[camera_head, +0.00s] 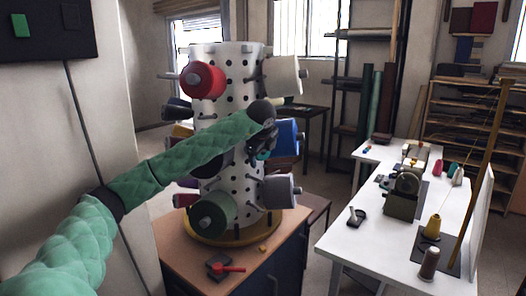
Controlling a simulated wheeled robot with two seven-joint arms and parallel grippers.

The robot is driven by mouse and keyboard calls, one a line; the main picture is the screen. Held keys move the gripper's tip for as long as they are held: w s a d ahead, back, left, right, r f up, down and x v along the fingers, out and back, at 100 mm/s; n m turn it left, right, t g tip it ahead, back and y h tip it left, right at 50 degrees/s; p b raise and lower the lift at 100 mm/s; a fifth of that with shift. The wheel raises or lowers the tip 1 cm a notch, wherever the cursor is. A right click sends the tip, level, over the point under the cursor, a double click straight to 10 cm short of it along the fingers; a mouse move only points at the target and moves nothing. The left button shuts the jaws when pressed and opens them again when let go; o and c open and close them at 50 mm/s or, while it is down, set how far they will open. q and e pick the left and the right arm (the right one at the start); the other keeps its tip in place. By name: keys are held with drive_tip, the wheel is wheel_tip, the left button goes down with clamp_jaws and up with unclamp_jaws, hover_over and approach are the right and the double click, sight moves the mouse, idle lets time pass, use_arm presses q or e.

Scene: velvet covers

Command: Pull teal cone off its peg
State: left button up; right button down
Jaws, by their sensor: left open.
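A white perforated drum (230,58) stands upright on a round yellow base, with several coloured cones on pegs around it. My left gripper (264,148) is at the drum's front right side, at the end of my green quilted arm. It is open. A small teal patch (261,156) shows right at the gripper; it may be the teal cone, mostly hidden by my wrist and fingers. I cannot tell whether the fingers touch it. A dark green cone (212,216) sits on a lower peg at the front left. My right gripper is not in view.
Close around the gripper are a blue cone (287,138), a grey cone (281,190) and a cream cone (282,76). A red cone (203,80) is upper left. The drum stands on a wooden-topped cabinet (180,257). A white table (340,240) with tools is at right.

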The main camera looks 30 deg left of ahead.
use_arm(q)
drive_tip(key=c, duration=1.1)
drive_tip(key=shift+s+d+r+b, duration=0.1)
drive_tip(key=shift+d+r+b, duration=0.05)
drive_tip(key=shift+d+b, duration=0.2)
drive_tip(key=s+d+r+b, duration=0.1)
drive_tip(key=s+d, duration=0.1)
drive_tip(key=d, duration=0.2)
drive_tip(key=s+d+r+b, duration=0.1)
drive_tip(key=s+d, duration=0.1)
drive_tip(key=d, duration=0.3)
drive_tip(key=s+d+b, duration=0.1)
drive_tip(key=s+d, duration=0.1)
drive_tip(key=d, duration=0.2)
drive_tip(key=shift+s+d+r, duration=0.1)
drive_tip(key=shift+d+r, duration=0.1)
drive_tip(key=shift+r, duration=0.2)
idle(0.8)
